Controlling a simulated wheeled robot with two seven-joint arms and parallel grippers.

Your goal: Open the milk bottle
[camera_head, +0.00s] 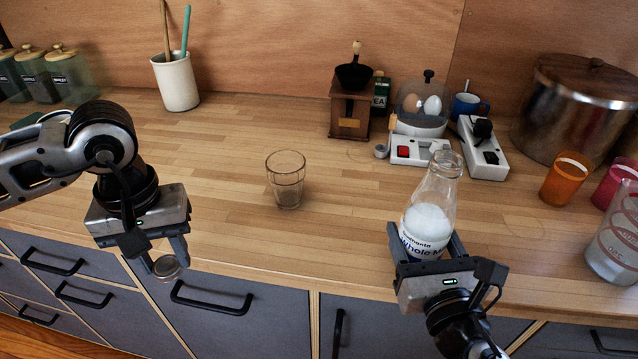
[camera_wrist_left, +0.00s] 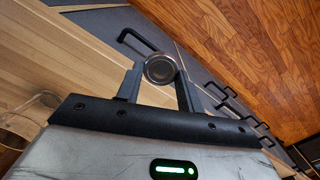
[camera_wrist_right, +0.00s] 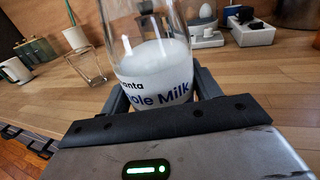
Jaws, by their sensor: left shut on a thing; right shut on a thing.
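The glass milk bottle (camera_head: 428,212) stands upright at the front right of the counter, partly full of milk, with its mouth uncovered. My right gripper (camera_head: 425,245) is shut around its lower body; the right wrist view shows the bottle (camera_wrist_right: 155,80) between the fingers (camera_wrist_right: 160,97). My left gripper (camera_head: 166,258) is far to the left, in front of the counter edge above the drawers. It is shut on a small round cap (camera_head: 166,267), which also shows between the fingertips in the left wrist view (camera_wrist_left: 160,68).
An empty drinking glass (camera_head: 286,180) stands on the counter (camera_head: 235,160) between the grippers. An egg cooker (camera_head: 422,110) and a power strip (camera_head: 484,150) are behind the bottle. Orange (camera_head: 565,180) and pink cups and a clear jug (camera_head: 615,240) stand at right. The counter's left middle is clear.

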